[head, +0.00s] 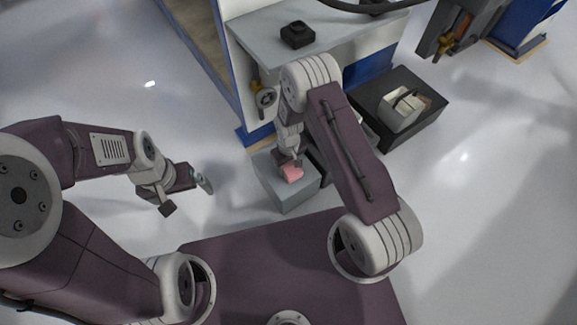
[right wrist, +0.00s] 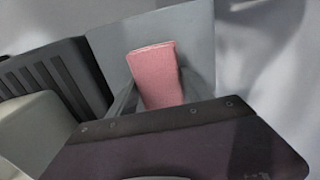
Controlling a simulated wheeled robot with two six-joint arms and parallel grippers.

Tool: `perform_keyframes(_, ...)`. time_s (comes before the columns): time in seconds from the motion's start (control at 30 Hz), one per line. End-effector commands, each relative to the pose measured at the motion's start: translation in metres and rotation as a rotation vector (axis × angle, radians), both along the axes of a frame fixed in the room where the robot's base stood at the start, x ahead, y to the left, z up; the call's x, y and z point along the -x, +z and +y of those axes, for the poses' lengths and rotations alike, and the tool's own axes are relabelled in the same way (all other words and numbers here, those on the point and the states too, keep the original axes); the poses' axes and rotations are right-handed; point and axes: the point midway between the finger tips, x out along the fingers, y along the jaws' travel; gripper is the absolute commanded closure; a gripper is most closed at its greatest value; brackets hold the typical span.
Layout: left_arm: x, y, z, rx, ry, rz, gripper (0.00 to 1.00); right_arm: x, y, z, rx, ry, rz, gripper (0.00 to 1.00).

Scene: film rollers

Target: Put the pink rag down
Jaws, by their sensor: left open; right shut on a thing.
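The pink rag (head: 292,174) is a small folded pink block in the head view, at the tip of my right gripper (head: 289,163). It also shows in the right wrist view as a pink rectangle (right wrist: 155,72) beyond the dark edge of my gripper. My right gripper is shut on it. The rag is over a grey box-shaped stand (head: 288,198); I cannot tell whether it touches the top. Part of the rag is hidden by my gripper. My left gripper (head: 187,193) is open and empty over the floor at the left.
A grey worktop (head: 345,35) with a small black object (head: 297,35) is behind. A dark ribbed bin (right wrist: 42,75) is beside the grey stand. Floor at the left is clear.

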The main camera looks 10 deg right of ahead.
Motion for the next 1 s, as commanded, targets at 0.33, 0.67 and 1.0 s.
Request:
perform_keyframes(0.33,0.000,0.000,0.000,0.000,0.000,0.000,0.00,0.000,-0.001,0.000,0.000,0.000,0.000,0.20)
perform_keyframes(0.67,0.000,0.026,0.000,0.000,0.000,0.000,0.00,0.000,0.035,0.000,0.000,0.000,-0.001,0.20)
perform_keyframes(1.0,0.000,0.054,0.000,0.000,0.000,0.000,0.00,0.000,0.079,0.000,0.000,-0.001,0.000,0.20)
